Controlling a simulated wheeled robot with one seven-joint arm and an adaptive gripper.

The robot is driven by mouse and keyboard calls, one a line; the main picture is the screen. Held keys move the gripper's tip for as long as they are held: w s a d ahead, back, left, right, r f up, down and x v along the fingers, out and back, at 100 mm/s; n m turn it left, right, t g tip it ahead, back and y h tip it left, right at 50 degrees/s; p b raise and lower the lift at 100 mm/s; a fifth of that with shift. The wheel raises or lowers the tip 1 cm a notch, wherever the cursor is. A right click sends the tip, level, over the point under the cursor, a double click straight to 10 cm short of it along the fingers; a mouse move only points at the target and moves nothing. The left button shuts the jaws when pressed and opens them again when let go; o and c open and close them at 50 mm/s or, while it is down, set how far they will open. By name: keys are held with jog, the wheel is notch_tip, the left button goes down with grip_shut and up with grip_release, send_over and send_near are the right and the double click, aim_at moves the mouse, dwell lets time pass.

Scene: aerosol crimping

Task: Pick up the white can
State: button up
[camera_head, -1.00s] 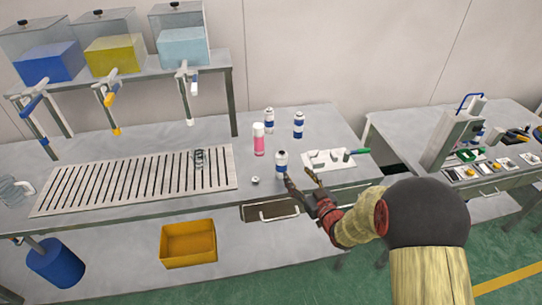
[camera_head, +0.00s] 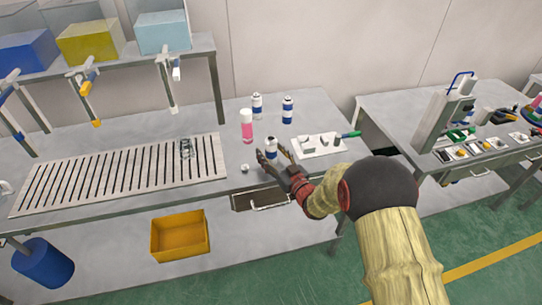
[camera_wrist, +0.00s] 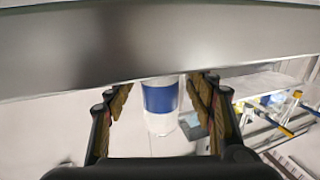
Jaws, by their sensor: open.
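Two similar white cans with blue bands stand farther back, one on the left (camera_head: 257,106) and one on the right (camera_head: 288,110).
A pink can (camera_head: 247,126) with a white top stands behind and left of the near can. A small round part (camera_head: 244,168) lies to its left. A slotted rack (camera_head: 120,175) covers the table's left.

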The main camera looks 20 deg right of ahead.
jog(key=c, duration=0.4)
jog(key=c, duration=0.8)
